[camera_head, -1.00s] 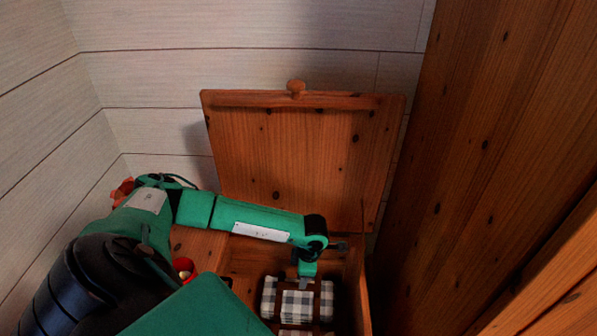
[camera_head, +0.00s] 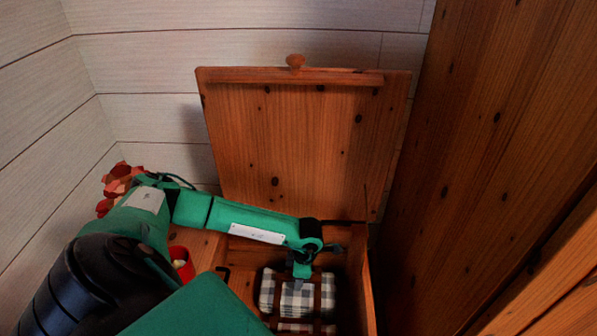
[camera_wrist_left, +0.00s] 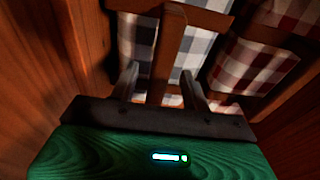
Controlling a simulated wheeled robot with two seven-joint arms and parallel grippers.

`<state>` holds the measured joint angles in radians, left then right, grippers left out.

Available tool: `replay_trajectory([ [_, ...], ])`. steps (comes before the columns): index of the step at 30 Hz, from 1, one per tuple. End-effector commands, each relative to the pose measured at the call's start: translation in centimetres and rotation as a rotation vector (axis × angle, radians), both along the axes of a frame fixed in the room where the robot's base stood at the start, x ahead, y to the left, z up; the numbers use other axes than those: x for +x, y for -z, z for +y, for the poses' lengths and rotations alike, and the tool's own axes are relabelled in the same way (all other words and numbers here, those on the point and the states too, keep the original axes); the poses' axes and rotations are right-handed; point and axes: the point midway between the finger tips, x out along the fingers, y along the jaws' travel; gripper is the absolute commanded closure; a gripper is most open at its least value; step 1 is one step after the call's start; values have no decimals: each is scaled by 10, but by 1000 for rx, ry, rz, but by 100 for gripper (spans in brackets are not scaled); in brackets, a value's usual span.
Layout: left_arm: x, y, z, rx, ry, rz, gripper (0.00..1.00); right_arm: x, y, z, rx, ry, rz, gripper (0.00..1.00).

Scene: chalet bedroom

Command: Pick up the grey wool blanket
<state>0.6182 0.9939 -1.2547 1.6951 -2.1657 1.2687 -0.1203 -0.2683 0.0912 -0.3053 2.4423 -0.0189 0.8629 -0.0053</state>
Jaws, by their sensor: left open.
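A grey-and-white checked blanket bundle (camera_head: 268,291) with brown straps lies inside the open wooden chest. It fills the upper middle of the left wrist view (camera_wrist_left: 200,50), where a brown strap or handle (camera_wrist_left: 168,45) runs down its middle. My left gripper (camera_wrist_left: 160,84) is open, with one finger on either side of this brown piece. In the head view my left gripper (camera_head: 301,277) points down at the top of the bundle. I cannot tell whether the fingers touch the cloth. My right gripper is not in view.
A red-and-white checked bundle (camera_wrist_left: 255,68) lies right beside the grey one. The chest lid (camera_head: 290,140) stands open against the wall. The chest's right wall (camera_head: 362,290) is close to my gripper. A tall wooden panel (camera_head: 490,130) stands at right. Red objects (camera_head: 118,182) show at left.

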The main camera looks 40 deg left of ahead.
Motion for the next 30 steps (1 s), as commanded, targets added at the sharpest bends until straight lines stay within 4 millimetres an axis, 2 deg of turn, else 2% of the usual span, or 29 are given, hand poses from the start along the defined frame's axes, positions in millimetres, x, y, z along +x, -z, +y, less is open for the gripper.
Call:
replay_trajectory([
  [1, 0, 10, 0, 0, 0, 0, 52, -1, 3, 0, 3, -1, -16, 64],
  [4, -1, 16, 1, -1, -1, -1, 52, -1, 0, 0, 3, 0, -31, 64],
  [14, -1, 16, 2, -1, -1, -1, 52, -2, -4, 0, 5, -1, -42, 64],
  [21, -1, 16, 2, 0, -1, 0, 100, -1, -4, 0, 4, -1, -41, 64],
  [30, -1, 17, 2, 0, -1, 0, 100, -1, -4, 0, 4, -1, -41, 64],
])
